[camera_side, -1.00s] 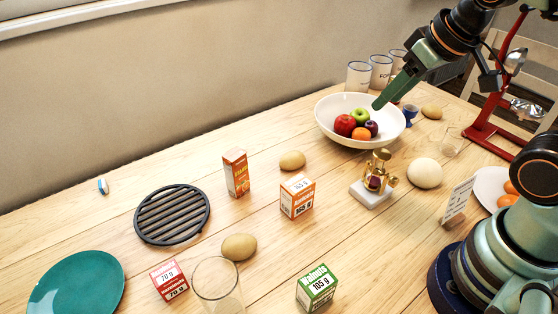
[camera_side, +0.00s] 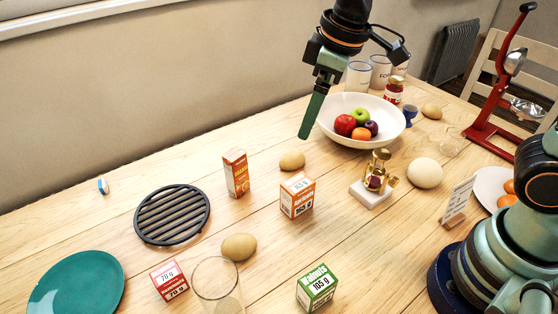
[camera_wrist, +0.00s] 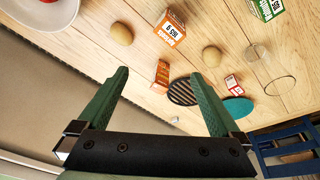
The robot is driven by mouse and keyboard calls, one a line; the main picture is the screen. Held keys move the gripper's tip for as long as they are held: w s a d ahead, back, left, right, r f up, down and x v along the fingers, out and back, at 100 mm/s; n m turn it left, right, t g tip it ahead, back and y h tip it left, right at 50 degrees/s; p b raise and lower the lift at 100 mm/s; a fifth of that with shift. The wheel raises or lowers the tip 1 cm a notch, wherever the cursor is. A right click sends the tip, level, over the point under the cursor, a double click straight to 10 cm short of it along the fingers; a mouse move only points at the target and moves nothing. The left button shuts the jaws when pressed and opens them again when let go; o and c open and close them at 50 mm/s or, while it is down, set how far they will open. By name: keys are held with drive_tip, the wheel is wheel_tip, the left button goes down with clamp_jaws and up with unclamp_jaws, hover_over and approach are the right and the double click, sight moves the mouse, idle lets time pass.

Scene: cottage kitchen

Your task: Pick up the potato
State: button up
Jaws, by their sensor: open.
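Tan potatoes lie on the wooden table. One potato (camera_side: 292,160) is between the tall orange box and the white bowl; it also shows at upper left in the wrist view (camera_wrist: 122,33). A second potato (camera_side: 239,247) is behind the drinking glass; it also shows in the wrist view (camera_wrist: 211,56). A third tan, potato-like item (camera_side: 431,111) lies beyond the bowl. My gripper (camera_side: 306,134) is raised above the table, near the bowl's left rim, pointing down. In the wrist view its fingers (camera_wrist: 160,74) are spread with nothing between them.
A white fruit bowl (camera_side: 335,138), tall orange box (camera_side: 236,174), orange-white box (camera_side: 297,196) and brass device on a white base (camera_side: 371,194) surround the first potato. A black grate (camera_side: 172,214), teal plate (camera_side: 78,284), red box (camera_side: 169,281), glass (camera_side: 217,290) and green box (camera_side: 317,288) stand nearer.

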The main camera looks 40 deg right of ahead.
drive_tip(key=a+f+n+g, duration=0.2)
drive_tip(key=a+f+n, duration=0.3)
drive_tip(key=a, duration=0.5)
drive_tip(key=n+h, duration=0.1)
drive_tip(key=n, duration=0.2)
hover_over(238, 239)
wheel_tip(238, 239, down, 6)
drive_tip(key=shift+g, duration=0.4)
drive_tip(key=f, duration=0.6)
drive_tip(key=shift+a+f, duration=0.25)
drive_tip(key=shift+a, duration=0.1)
drive_tip(key=shift+d+f, duration=0.15)
drive_tip(key=shift+f, duration=1.25)
drive_tip(key=shift+d+f, duration=0.15)
drive_tip(key=shift+f, duration=1.2)
drive_tip(key=c, duration=1.5)
drive_tip(key=shift+r, duration=0.1)
